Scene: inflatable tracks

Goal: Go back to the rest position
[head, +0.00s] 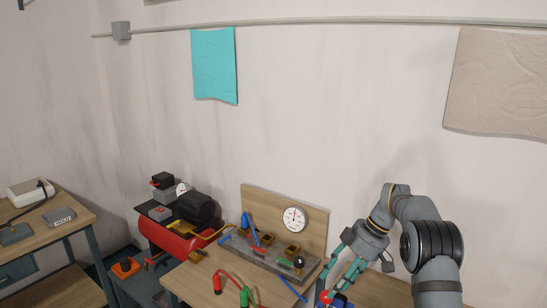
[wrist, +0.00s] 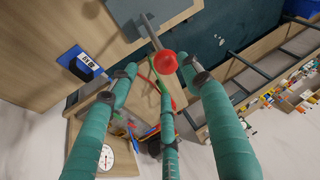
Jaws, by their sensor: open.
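My gripper (head: 341,282) hangs over the right part of the workbench in the head view, fingers pointing down and to the left. In the wrist view its three teal-wrapped fingers (wrist: 158,78) are spread apart with nothing clasped between them. A red knob (wrist: 166,63) on a grey rod shows near the fingertips, below them; I cannot tell whether a finger touches it. In the head view a small red part (head: 326,296) shows beside the fingertips, partly hidden by them.
A red compressor tank (head: 178,240) stands left.

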